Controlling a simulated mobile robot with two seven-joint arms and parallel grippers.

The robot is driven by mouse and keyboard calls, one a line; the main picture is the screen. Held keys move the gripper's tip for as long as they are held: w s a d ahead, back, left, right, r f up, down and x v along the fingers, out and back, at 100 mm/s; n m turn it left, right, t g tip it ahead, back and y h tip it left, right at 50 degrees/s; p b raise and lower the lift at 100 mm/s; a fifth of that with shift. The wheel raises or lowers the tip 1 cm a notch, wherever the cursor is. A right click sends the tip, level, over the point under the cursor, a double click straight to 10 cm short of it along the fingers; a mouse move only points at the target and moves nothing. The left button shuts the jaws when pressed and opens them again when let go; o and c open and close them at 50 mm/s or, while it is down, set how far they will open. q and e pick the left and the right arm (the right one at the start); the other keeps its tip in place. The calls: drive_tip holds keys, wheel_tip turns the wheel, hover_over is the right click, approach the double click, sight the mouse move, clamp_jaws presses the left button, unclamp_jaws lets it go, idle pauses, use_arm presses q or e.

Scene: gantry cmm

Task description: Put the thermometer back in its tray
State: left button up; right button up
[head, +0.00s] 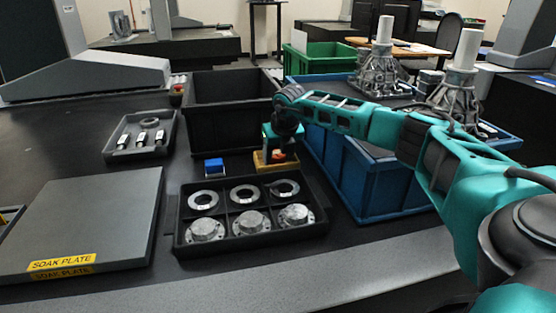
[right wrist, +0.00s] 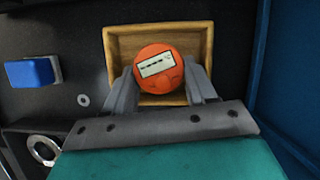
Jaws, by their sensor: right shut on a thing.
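The thermometer is a round orange thing (right wrist: 160,84) with a pale display facing up in the right wrist view; a little of it shows in the head view (head: 277,155). My right gripper (right wrist: 161,88) is shut on it, one finger on each side. The gripper (head: 279,147) points down in the head view and hides part of it. The small yellow-brown tray (right wrist: 202,35) lies beneath, and also shows in the head view (head: 262,165). The thermometer is within the tray's outline, towards its near side. I cannot tell whether it touches the tray's floor. My left gripper is not in view.
A blue block (head: 214,168) lies left of the tray. A black compartment tray (head: 178,240) with metal rings and flanges is in front. A blue crate (head: 355,190) stands close on the right, a black bin (head: 225,112) behind. The soak plate (head: 80,220) is at left.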

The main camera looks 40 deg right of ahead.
drive_tip(key=shift+f, duration=0.2)
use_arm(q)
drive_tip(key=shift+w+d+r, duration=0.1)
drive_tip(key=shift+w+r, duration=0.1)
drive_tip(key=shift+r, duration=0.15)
use_arm(e)
drive_tip(key=shift+f, duration=0.15)
drive_tip(key=o, duration=0.9)
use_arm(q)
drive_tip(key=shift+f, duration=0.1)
use_arm(e)
drive_tip(key=shift+r, duration=0.2)
use_arm(q)
drive_tip(key=p, duration=0.1)
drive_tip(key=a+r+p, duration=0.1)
drive_tip(key=p, duration=0.1)
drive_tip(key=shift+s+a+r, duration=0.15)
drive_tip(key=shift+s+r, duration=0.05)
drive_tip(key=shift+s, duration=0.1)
use_arm(e)
drive_tip(key=v, duration=1.2)
